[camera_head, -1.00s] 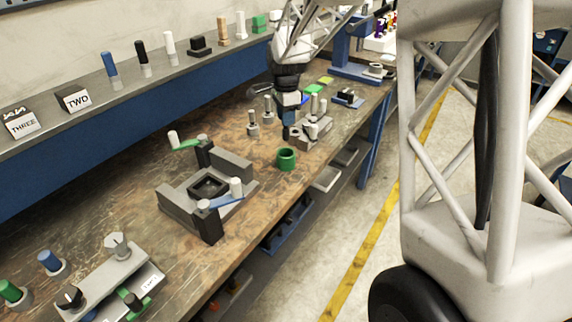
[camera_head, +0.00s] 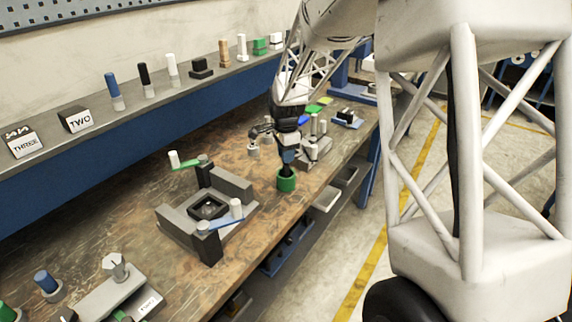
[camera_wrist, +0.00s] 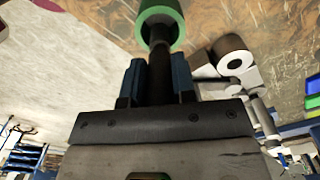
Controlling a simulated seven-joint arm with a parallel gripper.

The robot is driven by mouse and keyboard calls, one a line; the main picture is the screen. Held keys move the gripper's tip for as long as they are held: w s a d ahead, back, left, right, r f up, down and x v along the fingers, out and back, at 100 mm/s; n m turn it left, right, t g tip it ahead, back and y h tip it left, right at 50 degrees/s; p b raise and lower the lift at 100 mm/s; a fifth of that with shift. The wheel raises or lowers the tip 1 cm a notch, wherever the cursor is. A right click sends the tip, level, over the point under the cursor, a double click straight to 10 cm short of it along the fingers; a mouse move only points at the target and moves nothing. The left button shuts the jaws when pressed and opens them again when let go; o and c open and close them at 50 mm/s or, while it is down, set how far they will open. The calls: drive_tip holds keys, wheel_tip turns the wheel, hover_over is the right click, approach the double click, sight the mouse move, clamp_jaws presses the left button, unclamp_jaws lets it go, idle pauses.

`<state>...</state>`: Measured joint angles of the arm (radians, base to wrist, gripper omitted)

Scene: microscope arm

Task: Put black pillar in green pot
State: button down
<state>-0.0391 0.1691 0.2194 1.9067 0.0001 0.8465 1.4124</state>
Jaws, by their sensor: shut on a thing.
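My gripper (camera_head: 287,158) points down over the front edge of the workbench, just above the green pot (camera_head: 287,184). In the wrist view, its two blue fingers (camera_wrist: 160,68) are shut on the dark black pillar (camera_wrist: 160,80). The pillar's far end lies at the mouth of the green pot (camera_wrist: 176,12) and overlaps its opening. In the head view the black pillar (camera_head: 286,171) shows as a short dark piece between fingers and pot. I cannot tell how deep its tip is inside. The pot stands upright on the bench.
A grey holder block (camera_head: 316,150) with light pegs stands just behind and right of the pot. A grey clamp fixture (camera_head: 208,207) with raised handles is to the left. The wall shelf (camera_head: 180,86) carries several pegs and labelled blocks. Bare bench lies left of the pot.

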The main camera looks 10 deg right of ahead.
drive_tip(key=shift+f, duration=0.2)
drive_tip(key=shift+f, duration=1.75)
drive_tip(key=shift+f, duration=0.1)
drive_tip(key=c, duration=0.9)
unclamp_jaws()
drive_tip(key=shift+f, duration=0.1)
drive_tip(key=shift+c, duration=0.2)
wheel_tip(320, 180, up, 12)
drive_tip(key=shift+r, duration=0.2)
